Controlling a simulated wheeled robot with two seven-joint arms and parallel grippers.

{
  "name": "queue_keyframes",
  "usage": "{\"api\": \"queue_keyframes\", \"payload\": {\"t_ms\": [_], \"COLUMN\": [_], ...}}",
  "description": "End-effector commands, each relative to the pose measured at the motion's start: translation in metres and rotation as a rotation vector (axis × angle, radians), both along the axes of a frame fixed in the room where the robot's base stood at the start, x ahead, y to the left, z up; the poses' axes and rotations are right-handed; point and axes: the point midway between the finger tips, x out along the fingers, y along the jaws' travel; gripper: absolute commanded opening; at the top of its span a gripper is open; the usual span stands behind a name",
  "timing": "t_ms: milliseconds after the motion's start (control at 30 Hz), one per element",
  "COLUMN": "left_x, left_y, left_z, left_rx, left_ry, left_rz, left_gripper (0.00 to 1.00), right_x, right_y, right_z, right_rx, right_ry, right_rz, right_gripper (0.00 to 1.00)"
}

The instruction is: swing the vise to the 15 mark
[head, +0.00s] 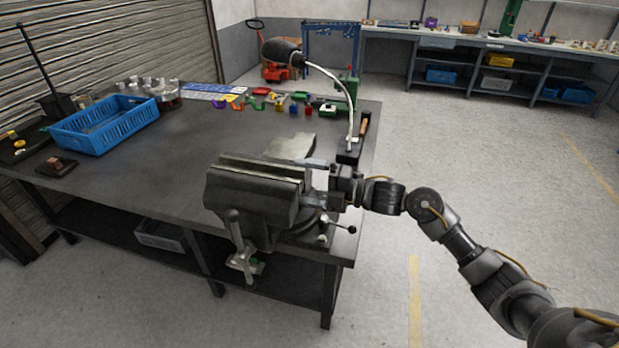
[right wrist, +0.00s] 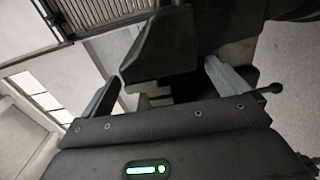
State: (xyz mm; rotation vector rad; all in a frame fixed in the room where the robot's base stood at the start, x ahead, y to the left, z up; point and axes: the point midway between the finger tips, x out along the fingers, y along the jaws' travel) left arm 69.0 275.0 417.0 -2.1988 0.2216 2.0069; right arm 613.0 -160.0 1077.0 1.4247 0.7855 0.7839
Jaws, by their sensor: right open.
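In the right wrist view, the open fingers (right wrist: 165,88) stand on either side of a dark part of the vise (right wrist: 163,50); contact cannot be told. A short lever with a round knob (head: 350,229) sticks out at the vise's base. The angle scale and the 15 mark are not readable. My left gripper is out of view.
The workbench (head: 165,180) holds a blue basket (head: 105,127) at the left and several small coloured parts along the back. A bent-neck lamp (head: 347,105) stands behind the vise, close to my right gripper. The floor to the right is clear.

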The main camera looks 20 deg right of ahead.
Motion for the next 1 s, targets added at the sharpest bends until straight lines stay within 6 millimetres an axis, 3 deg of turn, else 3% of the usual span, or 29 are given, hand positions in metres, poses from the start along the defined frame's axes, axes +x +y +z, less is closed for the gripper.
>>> {"api": "queue_keyframes", "payload": {"t_ms": [333,800,1000], "left_x": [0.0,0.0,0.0], "left_y": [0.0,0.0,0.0], "left_z": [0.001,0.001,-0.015], "left_rx": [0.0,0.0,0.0], "left_ry": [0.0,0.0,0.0], "left_rz": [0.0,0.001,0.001], "left_gripper": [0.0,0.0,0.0], "right_x": [0.002,0.002,0.005], "right_y": [0.004,0.003,-0.003], "right_z": [0.0,-0.001,-0.006], "right_rx": [-0.001,-0.001,-0.004], "right_ry": [-0.001,0.001,-0.006], "right_rz": [0.0,-0.001,0.033], "right_gripper": [0.99,0.39,0.36]}}
